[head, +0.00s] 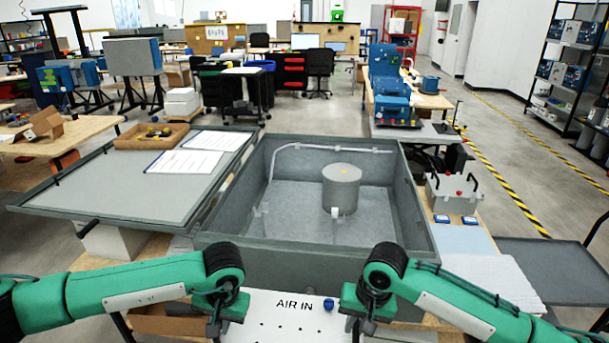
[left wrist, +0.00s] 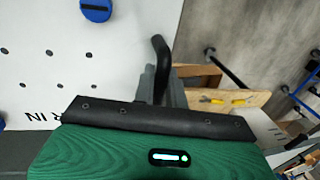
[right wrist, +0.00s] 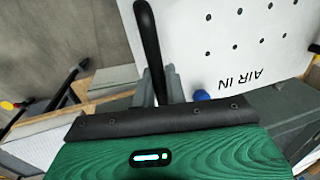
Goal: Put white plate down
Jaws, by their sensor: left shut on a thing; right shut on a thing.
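The white plate (head: 270,325) carries the words AIR IN, small holes and a blue knob (head: 328,304). It is at the bottom middle of the head view, in front of the open grey enclosure (head: 270,262), its lower part cut off by the picture edge. My left gripper (head: 213,328) is at its left side, shut on a black handle (left wrist: 160,55). My right gripper (head: 357,325) is at its right side, shut on the other black handle (right wrist: 148,35). The plate also shows in both wrist views (left wrist: 60,60) (right wrist: 225,45). What lies under it is hidden.
The enclosure holds a grey cylinder (head: 341,190) and a pale tube (head: 330,149). Its flat grey lid (head: 110,200) lies to the left with paper sheets (head: 185,161) and a wooden tray (head: 150,136). A box with black handles (head: 452,195) stands at right.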

